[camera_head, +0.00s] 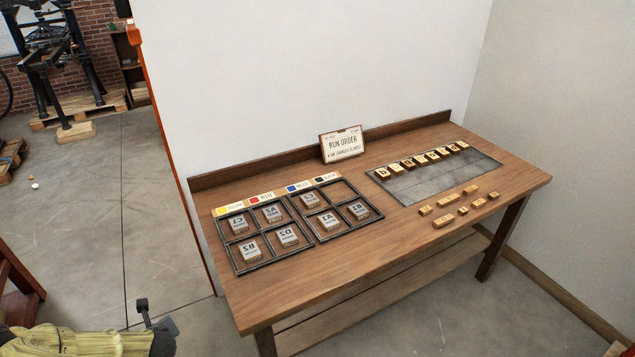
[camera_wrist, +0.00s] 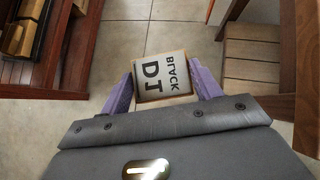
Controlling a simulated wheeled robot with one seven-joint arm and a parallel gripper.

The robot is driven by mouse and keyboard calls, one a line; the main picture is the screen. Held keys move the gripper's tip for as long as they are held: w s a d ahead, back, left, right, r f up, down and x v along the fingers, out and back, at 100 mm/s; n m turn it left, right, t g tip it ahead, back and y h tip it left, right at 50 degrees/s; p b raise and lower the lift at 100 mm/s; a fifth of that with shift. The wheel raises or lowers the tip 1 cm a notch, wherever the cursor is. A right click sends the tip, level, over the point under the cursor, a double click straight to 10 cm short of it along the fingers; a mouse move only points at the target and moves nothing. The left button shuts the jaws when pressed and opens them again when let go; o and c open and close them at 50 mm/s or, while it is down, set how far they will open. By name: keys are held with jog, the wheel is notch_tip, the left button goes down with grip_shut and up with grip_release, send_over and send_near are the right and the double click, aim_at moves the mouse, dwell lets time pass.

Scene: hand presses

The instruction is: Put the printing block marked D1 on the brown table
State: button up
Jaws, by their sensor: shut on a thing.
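My gripper (camera_wrist: 164,88) is shut on the printing block marked D1 (camera_wrist: 163,76), with purple fingers on both sides of it. The block has a pale face with dark lettering that also reads BLACK. In the head view my gripper (camera_head: 157,318) is at the lower left, over the floor and left of the brown table; I cannot make out the block there. The brown table (camera_head: 300,292) stands against the white wall. A lower shelf and leg, probably this table's, show at the right of the wrist view.
On the table, two dark frames (camera_head: 276,263) hold several lettered blocks below colour labels. A RUN ORDER sign (camera_head: 342,145) stands at the back. A grey slab (camera_head: 415,187) carries a row of type pieces, with loose ones in front. Reddish wooden furniture (camera_wrist: 75,60) stands left in the wrist view.

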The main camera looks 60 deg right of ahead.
jog(key=s+d+m+g+h+b, duration=0.1)
jog(key=s+d+m+g+h, duration=0.1)
jog(key=d+m, duration=0.3)
jog(key=s+d+m+g+h+b, duration=0.1)
jog(key=s+d+m+g+h, duration=0.1)
jog(key=d+m, duration=0.4)
jog(key=shift+s+d+r+g+h, duration=0.15)
jog(key=shift+d+r+g+h, duration=0.3)
jog(key=shift+d+g+h, duration=0.6)
jog(key=s+d+r+m+g, duration=0.2)
jog(key=d+m, duration=0.1)
jog(key=s+d+r+m+g+b, duration=0.1)
jog(key=s+d+r+m+g, duration=0.1)
jog(key=d+r+m, duration=0.1)
jog(key=s+d+r+m+g+b, duration=0.1)
jog(key=s+d+r+m+g, duration=0.1)
jog(key=s+d+m+g, duration=0.1)
jog(key=shift+r+m+y, duration=0.25)
jog(key=shift+r+m, duration=0.15)
jog(key=shift+m, duration=0.2)
jog(key=shift+s+r+g, duration=0.2)
jog(key=shift+r+g, duration=0.05)
jog(key=shift+r, duration=0.05)
jog(key=shift+f, duration=0.1)
jog(key=shift+f, duration=3.1)
